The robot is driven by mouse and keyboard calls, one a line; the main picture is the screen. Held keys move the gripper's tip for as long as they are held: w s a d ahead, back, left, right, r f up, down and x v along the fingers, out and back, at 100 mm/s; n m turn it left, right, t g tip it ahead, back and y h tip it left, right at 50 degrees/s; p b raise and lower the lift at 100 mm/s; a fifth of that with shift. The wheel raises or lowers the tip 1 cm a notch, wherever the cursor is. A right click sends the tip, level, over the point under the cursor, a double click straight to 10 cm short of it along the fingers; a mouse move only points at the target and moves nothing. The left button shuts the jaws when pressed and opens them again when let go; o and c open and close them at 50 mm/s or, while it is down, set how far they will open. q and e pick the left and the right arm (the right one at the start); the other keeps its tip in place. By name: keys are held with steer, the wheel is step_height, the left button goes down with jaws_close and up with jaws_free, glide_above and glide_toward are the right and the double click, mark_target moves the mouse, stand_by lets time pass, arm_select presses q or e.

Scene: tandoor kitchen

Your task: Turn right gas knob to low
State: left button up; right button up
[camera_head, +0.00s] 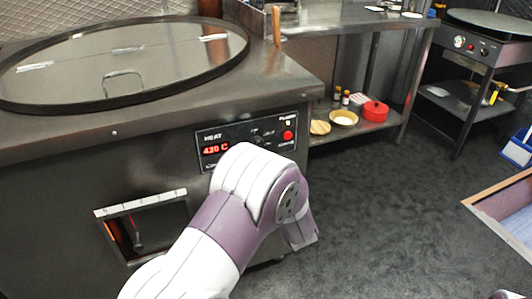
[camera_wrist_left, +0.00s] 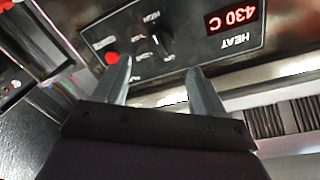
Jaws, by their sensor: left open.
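The gas griddle (camera_head: 486,24) stands at the back right, far from my left arm, with a pale dial (camera_head: 459,41) and a dark right knob (camera_head: 485,50) on its front. The knob's setting is too small to tell. My left gripper (camera_wrist_left: 157,68) is open and empty in the left wrist view, its fingers apart toward the tandoor's heat panel (camera_wrist_left: 190,35). A black knob (camera_wrist_left: 161,44) on that panel shows between and beyond the fingertips; contact cannot be told. In the head view my left arm hides this gripper. My right gripper is not in view.
The tandoor (camera_head: 60,170) with a round lid (camera_head: 130,60) fills the left. Its panel shows 430 C and a red button (camera_head: 288,135). Dark floor (camera_head: 400,200) is clear at centre right; a wooden-edged box (camera_head: 490,190) stands right.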

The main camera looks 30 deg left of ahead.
arm_select(q)
steer(key=b+x, duration=0.1)
steer(key=x, duration=0.7)
steer(key=shift+b, duration=0.4)
steer(key=shift+f, duration=0.1)
steer(key=c, duration=1.1)
